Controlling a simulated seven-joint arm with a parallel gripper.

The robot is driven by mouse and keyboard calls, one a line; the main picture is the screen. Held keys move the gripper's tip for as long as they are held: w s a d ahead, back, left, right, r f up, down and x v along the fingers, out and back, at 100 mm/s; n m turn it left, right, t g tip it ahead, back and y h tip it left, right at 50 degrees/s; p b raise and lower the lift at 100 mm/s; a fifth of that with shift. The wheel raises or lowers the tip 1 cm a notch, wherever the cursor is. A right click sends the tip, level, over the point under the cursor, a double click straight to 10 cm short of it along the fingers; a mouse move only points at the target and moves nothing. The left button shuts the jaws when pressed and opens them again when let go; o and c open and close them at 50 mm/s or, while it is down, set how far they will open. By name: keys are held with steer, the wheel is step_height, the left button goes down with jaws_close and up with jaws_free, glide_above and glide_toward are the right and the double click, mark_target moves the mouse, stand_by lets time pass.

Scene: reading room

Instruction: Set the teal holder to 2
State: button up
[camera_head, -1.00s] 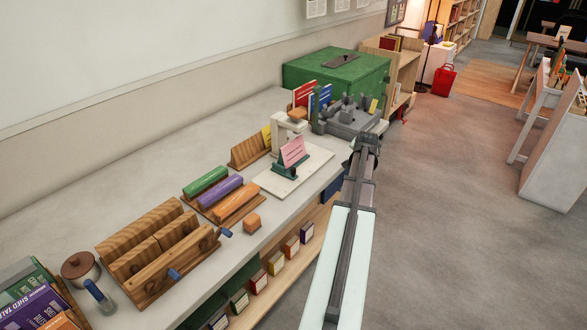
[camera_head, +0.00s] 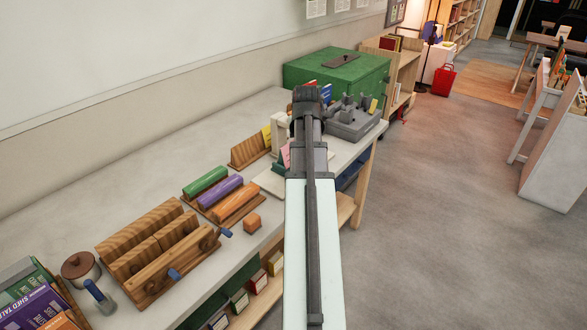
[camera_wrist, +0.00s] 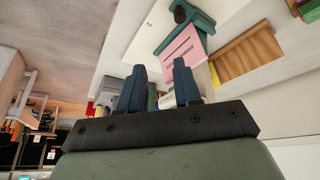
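The teal holder (camera_wrist: 203,22) carries a pink card (camera_wrist: 184,44) and sits on a white board (camera_wrist: 145,42) in the wrist view. A small numeral that looks like 2 shows on the board. In the head view my arm covers most of the holder; only a sliver of the pink card (camera_head: 286,155) shows. My gripper (camera_wrist: 159,68) is open, its two dark fingers apart with nothing held between them. In the wrist view, the holder lies beyond and slightly right of the fingertips. The head view does not show the fingertips.
A grey fixture (camera_head: 353,120) stands right of my arm, before a green cabinet (camera_head: 337,75). The floor right is clear.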

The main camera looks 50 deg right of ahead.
steer(key=shift+y, duration=0.5)
steer(key=shift+w+d+f, duration=0.1)
steer(key=shift+w+f, duration=0.7)
steer(key=shift+f, duration=1.5)
steer(key=shift+w+d+f, duration=0.1)
steer(key=shift+w+f, duration=0.75)
steer(key=shift+f, duration=1.4)
steer(key=shift+w+d+f, duration=0.1)
steer(key=shift+w+f, duration=0.7)
steer(key=shift+f, duration=1.5)
jaws_close()
